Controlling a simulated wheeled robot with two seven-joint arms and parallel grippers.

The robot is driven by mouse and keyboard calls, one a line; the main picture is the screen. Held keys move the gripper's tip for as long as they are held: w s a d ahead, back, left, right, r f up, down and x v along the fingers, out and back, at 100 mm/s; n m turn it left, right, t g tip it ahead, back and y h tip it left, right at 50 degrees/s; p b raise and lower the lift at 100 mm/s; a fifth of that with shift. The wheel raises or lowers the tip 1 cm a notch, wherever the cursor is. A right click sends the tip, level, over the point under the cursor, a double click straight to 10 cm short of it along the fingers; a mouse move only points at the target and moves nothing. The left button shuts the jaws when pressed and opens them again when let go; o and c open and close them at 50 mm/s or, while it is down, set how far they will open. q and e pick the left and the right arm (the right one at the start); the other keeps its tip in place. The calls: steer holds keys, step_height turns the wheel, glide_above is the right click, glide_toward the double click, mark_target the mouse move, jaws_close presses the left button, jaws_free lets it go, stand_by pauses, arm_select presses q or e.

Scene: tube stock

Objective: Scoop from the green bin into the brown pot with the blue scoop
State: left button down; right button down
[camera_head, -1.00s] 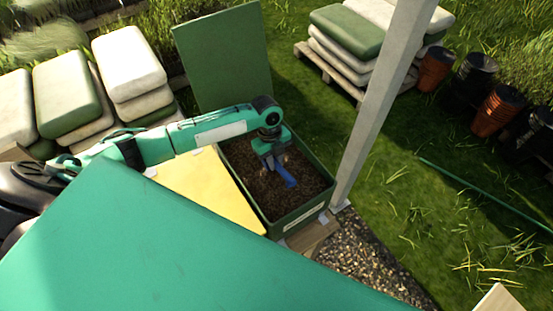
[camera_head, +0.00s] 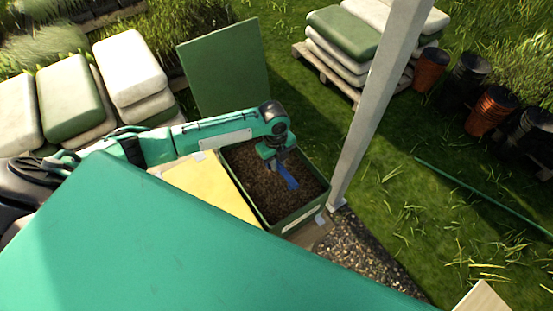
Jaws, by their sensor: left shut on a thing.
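The green bin (camera_head: 311,213) stands at the centre, filled with dark brown soil (camera_head: 262,183). My left gripper (camera_head: 279,163) is over the bin, shut on the blue scoop (camera_head: 288,177). The scoop points down and to the right, over or at the soil; I cannot tell whether its tip is in the soil. My right gripper is not in view. No brown pot that I can single out as the task's shows; stacked orange-brown pots stand far off at the right.
A yellow panel (camera_head: 208,188) lies left of the bin and a green lid (camera_head: 225,70) stands upright behind it. A grey post (camera_head: 372,110) rises just right of the bin. Filled sacks (camera_head: 70,97), stacked orange-brown pots (camera_head: 491,111) and black pots (camera_head: 468,77) stand farther off.

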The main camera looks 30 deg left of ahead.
mark_target(280, 167)
arm_select(q)
steer(key=shift+s+d+r+p, duration=0.2)
steer(key=shift+d+r+p, duration=0.1)
steer(key=shift+r+p, duration=0.45)
steer(key=shift+s+d+r+p, duration=0.15)
steer(key=shift+d+r+p, duration=0.15)
steer(key=shift+r+p, duration=0.35)
steer(key=shift+s+d+r+t+y, duration=0.15)
steer(key=shift+d+r+y, duration=0.1)
steer(key=shift+r, duration=0.2)
steer(key=shift+s+d+r+t+y, duration=0.15)
steer(key=shift+d+r+y, duration=0.1)
steer(key=shift+r, duration=0.2)
